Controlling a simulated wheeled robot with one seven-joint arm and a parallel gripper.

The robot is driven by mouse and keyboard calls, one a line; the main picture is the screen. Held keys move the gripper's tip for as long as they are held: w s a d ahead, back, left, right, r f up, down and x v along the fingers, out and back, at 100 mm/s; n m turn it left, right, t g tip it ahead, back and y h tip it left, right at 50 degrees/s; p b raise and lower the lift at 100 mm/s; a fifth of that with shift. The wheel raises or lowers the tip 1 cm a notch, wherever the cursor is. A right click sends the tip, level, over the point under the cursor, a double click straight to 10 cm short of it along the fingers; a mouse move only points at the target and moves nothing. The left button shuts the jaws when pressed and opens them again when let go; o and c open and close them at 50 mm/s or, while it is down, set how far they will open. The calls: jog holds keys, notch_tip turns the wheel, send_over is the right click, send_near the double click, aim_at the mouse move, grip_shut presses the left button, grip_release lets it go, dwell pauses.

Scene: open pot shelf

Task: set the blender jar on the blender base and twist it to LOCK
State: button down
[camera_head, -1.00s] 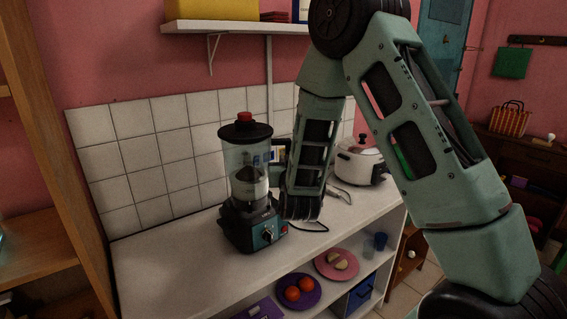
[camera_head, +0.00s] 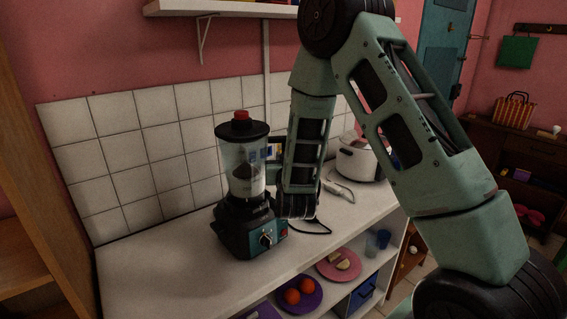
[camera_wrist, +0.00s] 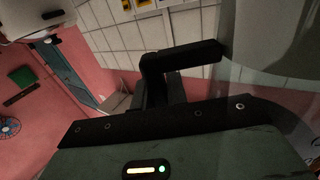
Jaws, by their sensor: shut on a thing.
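The clear blender jar (camera_head: 240,165), with a black lid and red cap, stands upright over the black and teal blender base (camera_head: 248,232) on the counter. Whether the jar is seated or locked cannot be told. My gripper (camera_head: 297,205) is at the right side of the jar, its fingers mostly hidden behind my own arm link. In the wrist view my gripper (camera_wrist: 162,95) is shut on the jar's black handle (camera_wrist: 185,57), and the clear jar wall (camera_wrist: 268,75) fills the right side.
A white cooker (camera_head: 361,158) stands to the right on the white counter (camera_head: 150,275), with a cable near it. The tiled wall (camera_head: 145,160) is close behind. Plates with food, cups and a blue bin are on the shelf below. The counter left of the base is clear.

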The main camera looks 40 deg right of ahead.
jog(key=shift+f, duration=0.55)
jog(key=w+n+t+y, duration=0.2)
jog(key=w+n+y, duration=0.4)
jog(key=y, duration=0.5)
jog(key=shift+w+n+p, duration=0.35)
jog(key=shift+n+p, duration=0.05)
jog(key=shift+n, duration=0.3)
jog(key=c, duration=1.3)
grip_release()
jog(key=shift+s+f, duration=0.1)
jog(key=shift+f, duration=0.1)
